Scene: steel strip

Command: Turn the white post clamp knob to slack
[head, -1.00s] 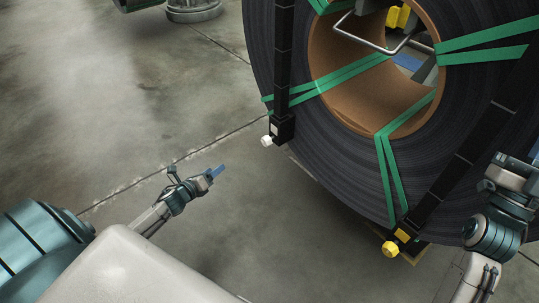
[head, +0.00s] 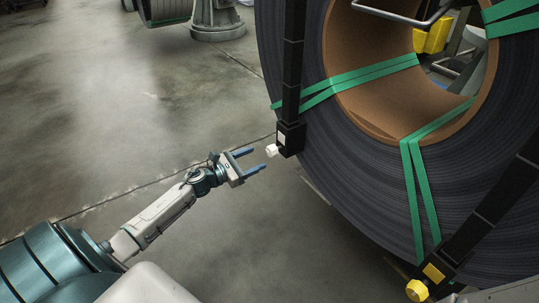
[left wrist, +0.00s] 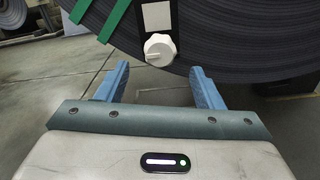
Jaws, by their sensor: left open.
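The white knob (head: 272,150) sits at the lower end of the left black post (head: 291,70), against the coil's left side. It also shows in the left wrist view (left wrist: 160,49), ahead of the jaws and between their line. A white square plate (left wrist: 157,16) is just above it there. My left gripper (head: 256,160) is open and empty, its blue fingers pointing at the knob with a small gap left. In the left wrist view its two fingers (left wrist: 161,85) stand either side, below the knob. My right gripper is not visible in the head view.
The large dark steel coil (head: 330,150) with green straps (head: 360,75) fills the right side. A yellow knob (head: 417,290) is on the second black post (head: 490,210) at lower right. Open concrete floor (head: 110,120) lies left of the coil.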

